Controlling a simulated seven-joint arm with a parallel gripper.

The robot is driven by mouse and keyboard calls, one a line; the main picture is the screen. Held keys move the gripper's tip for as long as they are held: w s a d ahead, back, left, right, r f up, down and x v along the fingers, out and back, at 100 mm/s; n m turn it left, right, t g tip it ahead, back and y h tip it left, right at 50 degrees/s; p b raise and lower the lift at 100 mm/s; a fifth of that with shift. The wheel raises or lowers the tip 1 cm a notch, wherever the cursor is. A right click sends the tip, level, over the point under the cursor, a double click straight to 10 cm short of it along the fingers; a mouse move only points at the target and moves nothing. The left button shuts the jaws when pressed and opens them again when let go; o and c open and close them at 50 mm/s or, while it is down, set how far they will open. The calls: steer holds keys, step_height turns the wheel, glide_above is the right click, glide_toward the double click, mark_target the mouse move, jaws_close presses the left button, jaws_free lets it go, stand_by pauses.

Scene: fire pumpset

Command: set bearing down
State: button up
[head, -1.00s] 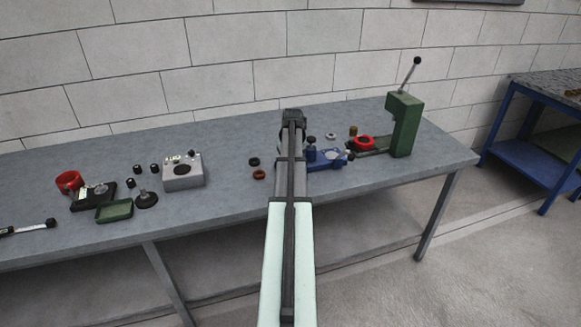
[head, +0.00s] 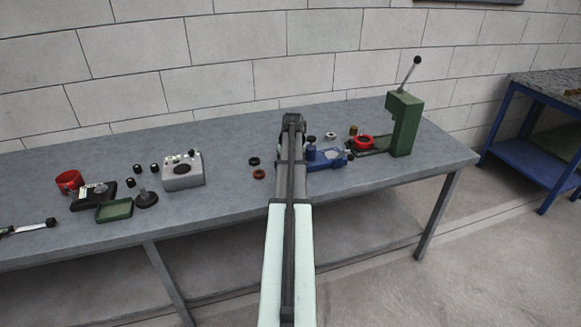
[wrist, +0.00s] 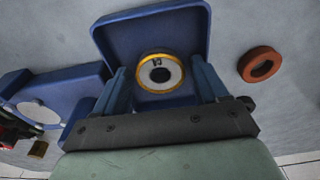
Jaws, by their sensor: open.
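The bearing (wrist: 176,73), a round piece with a yellow rim, a pale face with dark marks and a dark centre, lies in a blue tray (wrist: 115,35) in the wrist view. My gripper (wrist: 160,82) is open, with one blue finger on each side of the bearing. A gap shows between each finger and the bearing's rim; I cannot tell how high the fingertips are above the tray floor. In the head view my arm hides the bearing and most of the gripper.
A reddish-brown ring (wrist: 260,64) lies beside the tray; a black ring (head: 254,161) lies near it. A blue vise-like fixture (head: 325,160) and a green press (head: 403,125) with a red ring (head: 364,142) stand right. A grey box (head: 182,172) stands left.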

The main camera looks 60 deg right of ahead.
steer(key=shift+r, duration=0.1)
step_height(320, 180, up, 12)
steer(key=s+a, duration=0.1)
stand_by(0.5)
stand_by(0.4)
